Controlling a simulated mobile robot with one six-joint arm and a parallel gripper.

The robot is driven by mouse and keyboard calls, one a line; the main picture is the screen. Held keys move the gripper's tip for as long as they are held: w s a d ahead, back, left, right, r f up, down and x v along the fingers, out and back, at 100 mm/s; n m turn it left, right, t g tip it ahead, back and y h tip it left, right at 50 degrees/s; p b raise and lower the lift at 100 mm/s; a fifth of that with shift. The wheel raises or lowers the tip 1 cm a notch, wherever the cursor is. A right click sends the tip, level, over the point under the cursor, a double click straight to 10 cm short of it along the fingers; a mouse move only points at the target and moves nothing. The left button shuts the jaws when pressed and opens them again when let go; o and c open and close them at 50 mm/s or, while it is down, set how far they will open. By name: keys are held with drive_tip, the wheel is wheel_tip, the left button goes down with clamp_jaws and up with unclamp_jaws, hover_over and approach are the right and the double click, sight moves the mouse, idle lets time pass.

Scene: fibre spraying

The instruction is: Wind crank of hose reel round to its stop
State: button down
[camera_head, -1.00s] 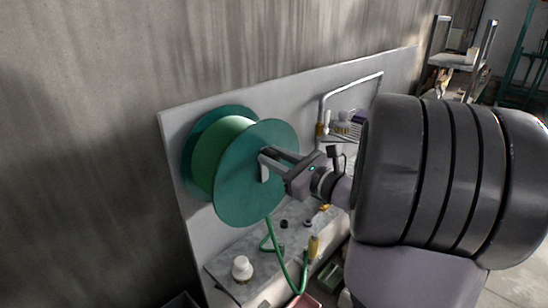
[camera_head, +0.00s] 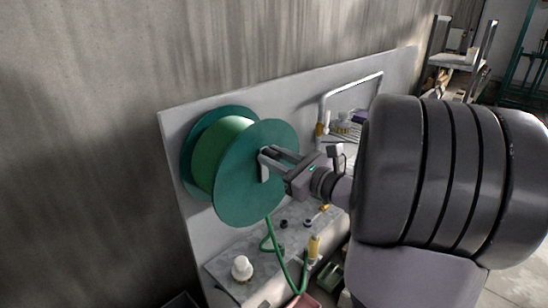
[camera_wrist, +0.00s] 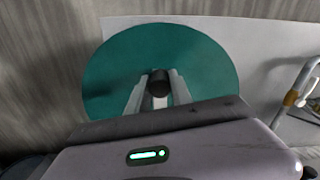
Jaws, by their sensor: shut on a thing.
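The green hose reel (camera_head: 240,195) is mounted on a pale upright board, with its round front disc facing my arm. My gripper (camera_head: 266,163) reaches in from the right to the upper middle of the disc. In the wrist view my gripper (camera_wrist: 158,92) has its two fingers on either side of a dark round crank handle (camera_wrist: 158,80) and is shut on it. The green disc (camera_wrist: 205,65) fills the view behind the handle. The rest of the crank is mostly hidden by the fingers. A green hose (camera_head: 283,270) hangs from the reel.
A grey shelf (camera_head: 225,265) below the reel holds a white round container (camera_head: 242,268), small dark pieces and a yellow-and-white fitting (camera_head: 313,247). A bent metal pipe frame (camera_head: 350,88) stands right of the reel. The wall is close behind the board (camera_head: 175,140).

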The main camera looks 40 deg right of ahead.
drive_tip(key=shift+d+m+p, duration=0.2)
drive_tip(key=shift+m+p, duration=0.1)
drive_tip(key=shift+p, duration=0.15)
